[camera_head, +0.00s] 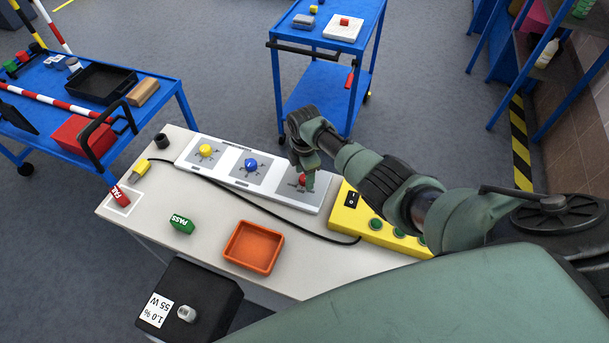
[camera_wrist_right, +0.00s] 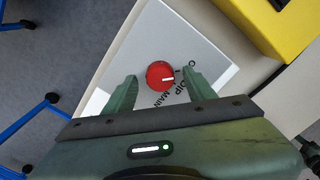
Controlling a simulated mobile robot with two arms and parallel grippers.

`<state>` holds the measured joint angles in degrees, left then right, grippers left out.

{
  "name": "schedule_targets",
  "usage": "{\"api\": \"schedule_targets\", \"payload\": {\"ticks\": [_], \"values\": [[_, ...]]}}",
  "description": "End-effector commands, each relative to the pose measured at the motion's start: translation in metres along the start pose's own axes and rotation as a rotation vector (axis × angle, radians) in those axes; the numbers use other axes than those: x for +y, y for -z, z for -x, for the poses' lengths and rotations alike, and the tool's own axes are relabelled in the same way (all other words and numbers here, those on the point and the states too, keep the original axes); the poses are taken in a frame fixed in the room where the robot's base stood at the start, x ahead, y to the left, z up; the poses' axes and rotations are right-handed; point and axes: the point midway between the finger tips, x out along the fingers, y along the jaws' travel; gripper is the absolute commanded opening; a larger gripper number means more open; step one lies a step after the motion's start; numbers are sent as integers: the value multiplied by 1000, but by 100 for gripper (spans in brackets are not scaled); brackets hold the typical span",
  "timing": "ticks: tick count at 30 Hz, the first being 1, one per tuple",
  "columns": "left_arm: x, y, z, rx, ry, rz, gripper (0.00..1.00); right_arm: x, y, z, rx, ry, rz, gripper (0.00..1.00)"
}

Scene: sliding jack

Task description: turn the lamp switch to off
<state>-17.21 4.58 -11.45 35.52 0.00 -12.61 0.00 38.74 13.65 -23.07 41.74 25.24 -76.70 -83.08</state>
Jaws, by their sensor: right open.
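The red knob (camera_head: 303,179) is on the right-hand panel of the white switch board (camera_head: 318,207). In the right wrist view the red knob (camera_wrist_right: 160,75) has a white pointer line facing right, near printed labels that read DIP and MAIN; a partly readable mark sits above DIP. I take this knob as the lamp switch. My right gripper (camera_head: 307,178) is open over it. In the wrist view its fingers (camera_wrist_right: 161,90) stand either side of the knob, with visible gaps; their height above the board is hard to tell. My left gripper is not in view.
The board also carries a yellow knob (camera_head: 206,150) and a blue knob (camera_head: 251,165). A yellow box (camera_head: 350,222) with green buttons stands close to the right. A black cable (camera_head: 265,210), green PASS block (camera_head: 182,223) and orange tray (camera_head: 253,247) lie in front.

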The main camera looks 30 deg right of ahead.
Motion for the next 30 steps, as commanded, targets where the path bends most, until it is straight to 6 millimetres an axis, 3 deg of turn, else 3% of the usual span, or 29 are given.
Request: {"api": "schedule_targets", "payload": {"ticks": [6, 13, 30], "values": [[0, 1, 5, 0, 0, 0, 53, 1, 0, 37, 0, -4, 1, 55], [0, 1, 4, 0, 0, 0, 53, 0, 0, 65, 0, 0, 1, 55], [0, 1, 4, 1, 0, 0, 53, 0, 0, 70, 0, 1, 1, 55]]}}
